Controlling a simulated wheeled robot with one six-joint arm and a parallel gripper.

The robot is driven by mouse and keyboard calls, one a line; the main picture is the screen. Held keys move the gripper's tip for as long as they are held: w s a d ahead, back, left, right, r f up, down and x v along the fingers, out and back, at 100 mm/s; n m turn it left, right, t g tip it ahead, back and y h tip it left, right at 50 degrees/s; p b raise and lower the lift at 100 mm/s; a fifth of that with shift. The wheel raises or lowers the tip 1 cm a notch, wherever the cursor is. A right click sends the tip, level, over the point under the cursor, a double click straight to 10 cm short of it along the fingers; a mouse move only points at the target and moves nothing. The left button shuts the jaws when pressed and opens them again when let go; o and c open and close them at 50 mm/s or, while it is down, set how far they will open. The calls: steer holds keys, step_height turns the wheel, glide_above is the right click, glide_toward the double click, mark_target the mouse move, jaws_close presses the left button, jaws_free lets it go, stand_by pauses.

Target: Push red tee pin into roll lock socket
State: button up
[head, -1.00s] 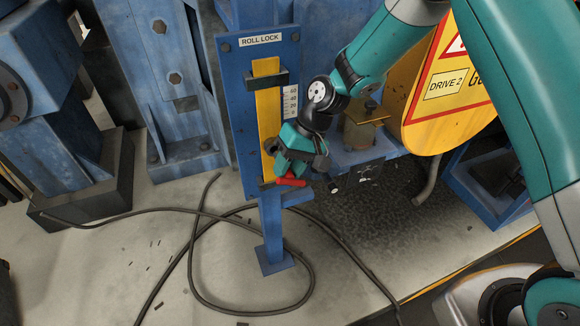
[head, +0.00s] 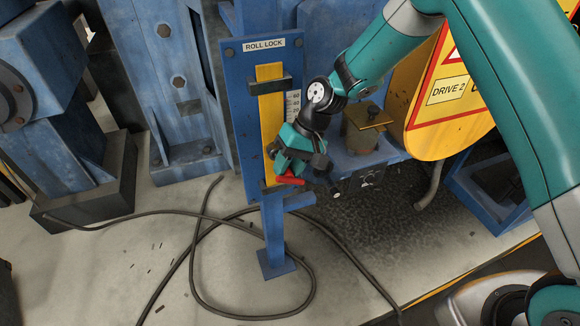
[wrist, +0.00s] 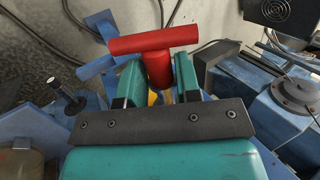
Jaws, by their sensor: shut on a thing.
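The red tee pin (wrist: 140,42) is between the two teal fingers of my gripper (wrist: 158,85) in the wrist view, its crossbar beyond the fingertips. In the head view the pin's red end (head: 289,179) shows below my gripper (head: 280,170), which is shut on it. The roll lock (head: 265,110) is a blue upright plate with a labelled top and a yellow vertical bar (head: 268,95). My gripper is at the lower part of the yellow bar, in front of it or touching it. The socket and the pin's tip are hidden, so I cannot tell whether they meet.
A yellow guard marked DRIVE 2 (head: 447,92) stands to the right behind my arm. A brass-coloured fitting (head: 366,118) sits right of the roll lock. Dark cables (head: 192,250) loop over the floor around the blue post (head: 273,240).

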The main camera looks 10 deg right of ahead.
steer(key=shift+w+a, duration=0.15)
steer(key=shift+w, duration=0.6)
steer(key=shift+w+a, duration=0.15)
steer(key=shift+w, duration=0.55)
steer(key=o, duration=0.7)
steer(key=shift+s, duration=0.1)
steer(key=shift+s+d, duration=0.15)
steer(key=shift+s, duration=0.6)
jaws_close()
steer(key=shift+d+r+g+p, duration=0.15)
steer(key=shift+r+g+p, duration=0.2)
steer(key=shift+g+p, duration=0.75)
steer(key=shift+w+t, duration=0.3)
steer(key=shift+w, duration=0.1)
